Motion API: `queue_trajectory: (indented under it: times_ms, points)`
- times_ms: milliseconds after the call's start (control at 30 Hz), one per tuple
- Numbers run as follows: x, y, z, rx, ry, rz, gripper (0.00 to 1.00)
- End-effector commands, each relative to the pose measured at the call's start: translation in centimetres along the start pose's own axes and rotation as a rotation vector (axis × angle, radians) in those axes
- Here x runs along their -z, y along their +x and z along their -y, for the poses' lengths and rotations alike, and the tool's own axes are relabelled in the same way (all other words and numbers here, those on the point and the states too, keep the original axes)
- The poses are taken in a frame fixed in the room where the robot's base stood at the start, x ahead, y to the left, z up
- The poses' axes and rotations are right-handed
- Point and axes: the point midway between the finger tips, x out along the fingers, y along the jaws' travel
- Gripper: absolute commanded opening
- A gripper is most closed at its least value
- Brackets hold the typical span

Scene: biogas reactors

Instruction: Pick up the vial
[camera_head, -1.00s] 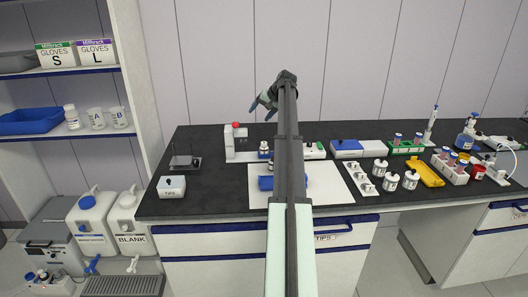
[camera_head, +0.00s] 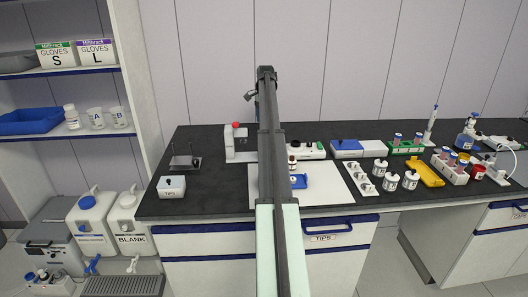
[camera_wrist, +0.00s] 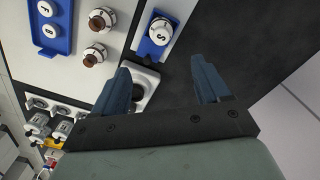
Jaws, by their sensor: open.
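My gripper is open and empty; its two blue fingers (camera_wrist: 163,86) spread apart in the wrist view. Just beyond the fingertips, a white-capped vial marked S (camera_wrist: 160,32) stands in a small blue holder (camera_wrist: 153,48). Two brown vials with white caps, one upper (camera_wrist: 102,18) and one lower (camera_wrist: 95,53), stand on the white mat to the left. A blue tray (camera_wrist: 48,44) there holds two white-capped items. In the head view, a brown vial (camera_head: 292,163) shows beside my arm, near the blue tray (camera_head: 299,182). My arm hides most of the gripper there.
A white device with a dark round opening (camera_wrist: 145,82) lies partly behind the left finger. In the head view, a white instrument with a red knob (camera_head: 236,142) stands left of my arm. The white mat's right part (camera_head: 328,188) is clear. Racks and jars stand farther right.

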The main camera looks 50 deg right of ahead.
Motion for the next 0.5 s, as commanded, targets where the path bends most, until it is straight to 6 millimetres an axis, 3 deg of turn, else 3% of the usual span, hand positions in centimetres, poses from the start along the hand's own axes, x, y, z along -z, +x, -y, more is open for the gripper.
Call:
queue_trajectory:
  times_ms: [500]
  points:
    - [-0.1, 7.5, 0.0, 0.002, -0.003, 0.001, 0.75]
